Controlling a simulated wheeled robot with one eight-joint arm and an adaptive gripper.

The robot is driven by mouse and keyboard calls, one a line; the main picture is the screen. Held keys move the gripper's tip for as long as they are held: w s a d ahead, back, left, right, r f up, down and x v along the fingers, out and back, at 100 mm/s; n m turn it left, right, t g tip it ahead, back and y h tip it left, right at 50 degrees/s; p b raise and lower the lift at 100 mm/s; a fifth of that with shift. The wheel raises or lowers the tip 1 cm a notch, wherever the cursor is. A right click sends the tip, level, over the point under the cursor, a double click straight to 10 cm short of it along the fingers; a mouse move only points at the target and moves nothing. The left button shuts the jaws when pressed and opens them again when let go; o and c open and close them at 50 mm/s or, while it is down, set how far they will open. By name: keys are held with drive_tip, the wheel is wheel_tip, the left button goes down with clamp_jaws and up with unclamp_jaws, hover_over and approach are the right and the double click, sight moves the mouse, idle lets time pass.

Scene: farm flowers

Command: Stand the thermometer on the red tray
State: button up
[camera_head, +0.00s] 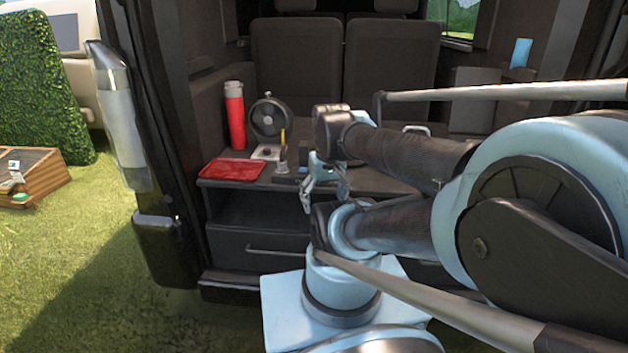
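The red tray (232,169) lies flat on the left of the dark deck in the back of the van, and its visible top is bare. A slim upright item with a yellow upper part (282,147) stands right of the tray; it may be the thermometer, but it is too small to be sure. My gripper (325,192) is right of the tray, at the deck's front edge. Its fingers point down and look spread, with nothing seen between them. My arm hides much of the deck to the right.
A red bottle (235,115) stands behind the tray, with a round black fan-like object (271,119) beside it. A small pale card (266,153) lies near the fan. A drawer (262,243) is under the deck. The van's door frame (165,130) bounds the left side.

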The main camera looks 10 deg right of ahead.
drive_tip(key=w+r+n, duration=0.3)
drive_tip(key=w+r, duration=0.4)
wheel_tip(320, 180, up, 7)
drive_tip(key=n+g+y, duration=0.1)
drive_tip(key=n+g, duration=0.1)
drive_tip(key=n, duration=0.9)
hover_over(302, 143)
drive_tip(key=d, duration=0.2)
drive_tip(key=f, duration=0.3)
drive_tip(key=a+f, duration=0.1)
drive_tip(key=f, duration=0.7)
drive_tip(key=shift+w+a, duration=0.1)
drive_tip(key=shift+a, duration=0.25)
drive_tip(key=shift+s+f, duration=0.2)
drive_tip(key=shift+f, duration=2.6)
drive_tip(key=shift+c, duration=0.6)
drive_tip(key=c, duration=1.2)
